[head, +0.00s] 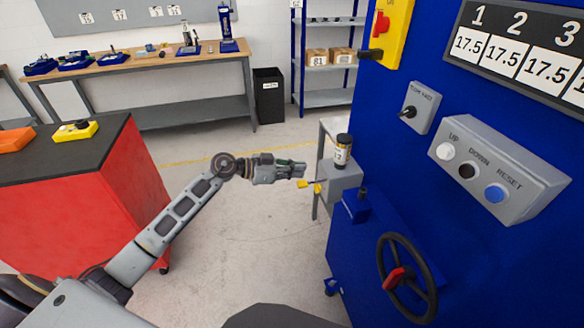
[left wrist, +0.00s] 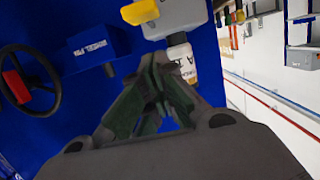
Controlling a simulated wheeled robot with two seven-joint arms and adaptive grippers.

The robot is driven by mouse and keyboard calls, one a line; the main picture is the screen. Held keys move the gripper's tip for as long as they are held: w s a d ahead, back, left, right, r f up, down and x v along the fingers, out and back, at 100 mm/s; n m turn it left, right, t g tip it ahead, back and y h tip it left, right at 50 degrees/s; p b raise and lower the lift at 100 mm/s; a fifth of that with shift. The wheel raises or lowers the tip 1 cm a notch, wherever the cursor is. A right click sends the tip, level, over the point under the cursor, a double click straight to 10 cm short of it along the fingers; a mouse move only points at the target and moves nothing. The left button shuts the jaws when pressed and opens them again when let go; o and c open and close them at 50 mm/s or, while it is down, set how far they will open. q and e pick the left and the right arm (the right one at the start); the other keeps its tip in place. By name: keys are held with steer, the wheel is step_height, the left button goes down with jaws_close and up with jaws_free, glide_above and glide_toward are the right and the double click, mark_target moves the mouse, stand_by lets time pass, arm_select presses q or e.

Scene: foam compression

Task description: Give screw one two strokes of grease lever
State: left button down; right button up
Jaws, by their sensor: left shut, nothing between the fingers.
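My left gripper (head: 298,170) is shut and empty, reaching toward the blue machine just left of a grey block (head: 342,177). Small yellow-ended parts (head: 317,187), perhaps the grease lever, stick out left of that block, just below my fingertips. In the left wrist view a yellow knob (left wrist: 140,12) shows beyond the closed fingers (left wrist: 158,75); I cannot tell whether they touch. A canister with a black lid and pale label (head: 343,152) stands upright above the block and also shows in the left wrist view (left wrist: 181,62). I see no screw marking. My right gripper is out of view.
The blue machine (head: 375,230) carries a handwheel (head: 407,278), a button box (head: 498,170) and a small knob box (head: 420,107). A red cabinet (head: 80,200) stands left. A workbench (head: 150,65) and black bin (head: 269,95) are behind. The floor between is clear.

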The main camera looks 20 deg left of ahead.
arm_select(q)
step_height(320, 180, down, 3)
steer(key=shift+r, duration=0.1)
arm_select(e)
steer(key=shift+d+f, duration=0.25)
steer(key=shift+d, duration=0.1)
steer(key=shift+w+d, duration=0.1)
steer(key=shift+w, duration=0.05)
arm_select(q)
steer(key=shift+s, duration=0.1)
